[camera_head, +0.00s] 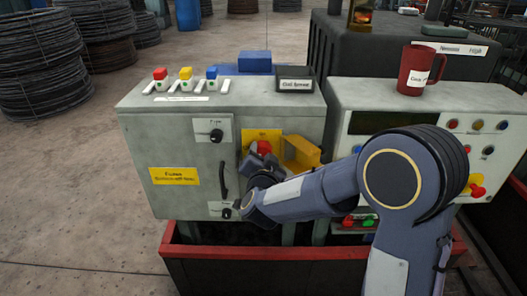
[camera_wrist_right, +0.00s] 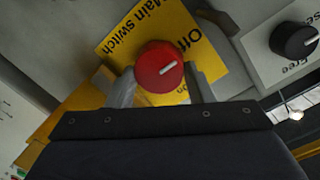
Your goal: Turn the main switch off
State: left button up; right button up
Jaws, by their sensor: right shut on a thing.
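The main switch is a red round knob (camera_head: 264,147) on a yellow plate (camera_head: 262,134) on the front of the grey cabinet. My right gripper (camera_head: 258,160) is at the knob, and in the right wrist view its fingers (camera_wrist_right: 160,90) sit on both sides of the red knob (camera_wrist_right: 158,70), shut on it. The yellow plate (camera_wrist_right: 130,38) there reads "Main switch", with "Off" and "on" labels. The white mark on the knob points right and slightly up in that view, between the two labels. My left gripper is not in view.
A yellow box-like cover (camera_head: 302,154) stands out just right of the knob. A black knob (camera_head: 216,135), a black handle (camera_head: 222,181) and another black knob (camera_head: 226,213) are left of it. A red mug (camera_head: 412,72) stands on the right console.

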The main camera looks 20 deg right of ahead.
jog(key=shift+f+n, duration=0.1)
jog(key=shift+n, duration=0.2)
jog(key=o, duration=1)
jog(key=v, duration=0.7)
jog(key=shift+s, duration=0.4)
jog(key=shift+a, duration=0.15)
